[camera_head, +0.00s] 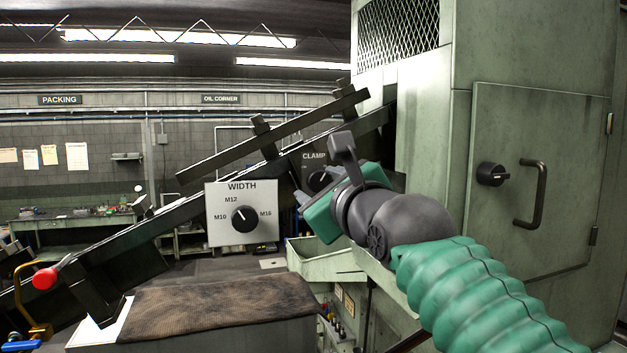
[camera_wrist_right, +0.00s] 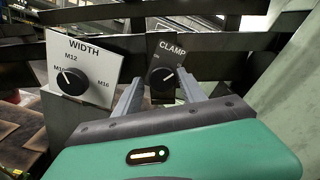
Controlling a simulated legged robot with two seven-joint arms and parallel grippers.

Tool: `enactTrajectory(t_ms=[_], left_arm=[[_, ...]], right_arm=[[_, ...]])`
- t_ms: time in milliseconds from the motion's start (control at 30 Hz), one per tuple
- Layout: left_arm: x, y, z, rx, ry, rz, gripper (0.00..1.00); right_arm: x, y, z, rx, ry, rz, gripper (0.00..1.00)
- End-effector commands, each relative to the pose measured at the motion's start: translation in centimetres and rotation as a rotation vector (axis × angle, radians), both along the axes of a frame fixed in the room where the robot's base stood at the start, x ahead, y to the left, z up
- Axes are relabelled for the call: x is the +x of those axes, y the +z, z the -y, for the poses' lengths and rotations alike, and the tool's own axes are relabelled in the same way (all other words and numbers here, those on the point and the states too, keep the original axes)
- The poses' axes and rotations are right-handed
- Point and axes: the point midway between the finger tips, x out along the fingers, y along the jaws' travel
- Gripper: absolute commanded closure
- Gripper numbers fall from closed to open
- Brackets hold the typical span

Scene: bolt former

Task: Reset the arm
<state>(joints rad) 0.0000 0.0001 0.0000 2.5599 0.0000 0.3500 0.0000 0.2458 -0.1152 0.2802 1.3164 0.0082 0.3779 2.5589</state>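My right gripper (camera_head: 302,198) is in front of the CLAMP panel in the head view, its green arm coming in from the lower right. In the wrist view its two grey fingers (camera_wrist_right: 160,90) are apart with nothing held between them. The black CLAMP knob (camera_wrist_right: 162,78) shows beyond the gap between the fingertips; whether they touch it I cannot tell. In the head view the CLAMP knob (camera_head: 319,180) is partly hidden by my gripper. My left gripper is not in view.
The white WIDTH panel (camera_head: 214,230) with its black knob (camera_head: 245,219) stands left of my gripper. A sloped dark rail (camera_head: 150,228) runs behind it. A green cabinet (camera_head: 545,115) stands at right. A red-ball lever (camera_head: 45,278) and brown cloth (camera_head: 215,305) are lower left.

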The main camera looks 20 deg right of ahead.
Motion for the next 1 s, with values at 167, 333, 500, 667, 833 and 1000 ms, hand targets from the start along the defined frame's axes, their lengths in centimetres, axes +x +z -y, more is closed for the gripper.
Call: enactTrajectory(t_ms=[167, 333, 500, 667, 833, 1000], left_arm=[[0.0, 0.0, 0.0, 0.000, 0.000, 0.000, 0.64], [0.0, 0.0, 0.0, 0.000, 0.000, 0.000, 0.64], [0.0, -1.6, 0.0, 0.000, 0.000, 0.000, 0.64], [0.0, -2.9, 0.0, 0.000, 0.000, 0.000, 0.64], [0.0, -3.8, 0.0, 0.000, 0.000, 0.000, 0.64], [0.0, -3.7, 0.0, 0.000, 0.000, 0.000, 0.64]], right_arm=[[0.0, 0.3, 0.0, -0.002, 0.000, 0.006, 0.38], [-0.1, 0.4, 0.0, -0.003, -0.001, 0.009, 0.38], [-2.2, 0.1, 0.1, -0.004, -0.002, 0.015, 0.38], [-5.3, 0.3, 0.2, -0.003, -0.002, 0.017, 0.38], [-7.8, 0.4, 0.3, -0.003, 0.000, 0.015, 0.38], [-8.1, 0.6, 0.3, -0.004, -0.001, 0.012, 0.38]])
